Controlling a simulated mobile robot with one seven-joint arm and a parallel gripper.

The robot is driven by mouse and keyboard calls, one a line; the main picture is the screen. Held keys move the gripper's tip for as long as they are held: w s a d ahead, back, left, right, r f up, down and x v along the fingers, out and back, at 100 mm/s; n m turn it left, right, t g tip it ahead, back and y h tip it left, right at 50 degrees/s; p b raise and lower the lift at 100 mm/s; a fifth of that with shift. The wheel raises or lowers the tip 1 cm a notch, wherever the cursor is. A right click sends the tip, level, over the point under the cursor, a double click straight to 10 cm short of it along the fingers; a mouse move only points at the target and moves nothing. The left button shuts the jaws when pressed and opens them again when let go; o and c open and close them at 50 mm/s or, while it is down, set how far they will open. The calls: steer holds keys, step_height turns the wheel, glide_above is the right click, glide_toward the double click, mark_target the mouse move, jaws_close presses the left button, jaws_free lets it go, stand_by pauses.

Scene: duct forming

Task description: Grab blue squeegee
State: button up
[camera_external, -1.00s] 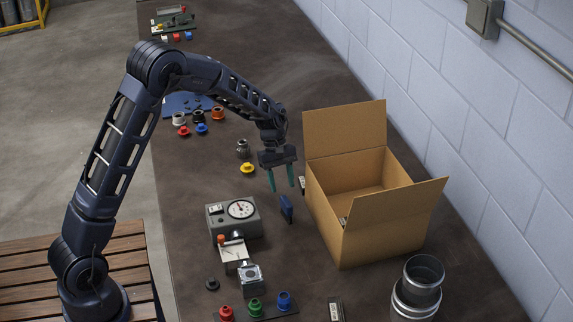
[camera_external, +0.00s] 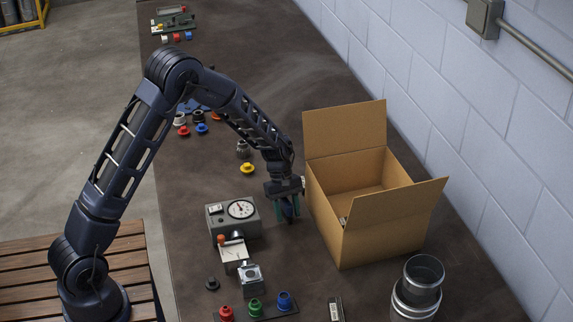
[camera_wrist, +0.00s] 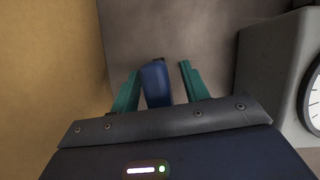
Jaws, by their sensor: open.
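The blue squeegee (camera_wrist: 156,83) shows in the wrist view as a dark blue block between my gripper's two green fingers. It is close to the left finger, with a clear gap to the right finger. In the external view the squeegee (camera_external: 287,209) is mostly hidden behind the fingers. My gripper (camera_external: 288,207) points down around it, just left of the cardboard box. In the wrist view my gripper (camera_wrist: 157,85) is open, with fingers on both sides of the squeegee. I cannot tell whether the left finger touches it.
An open cardboard box (camera_external: 383,234) stands close on the right. A grey gauge box (camera_external: 233,220) stands close on the left. A metal canister (camera_external: 417,287) stands at the front right. Colored knobs (camera_external: 256,306) line the front.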

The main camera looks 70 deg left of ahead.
jaws_close()
steer(key=shift+r, duration=0.15)
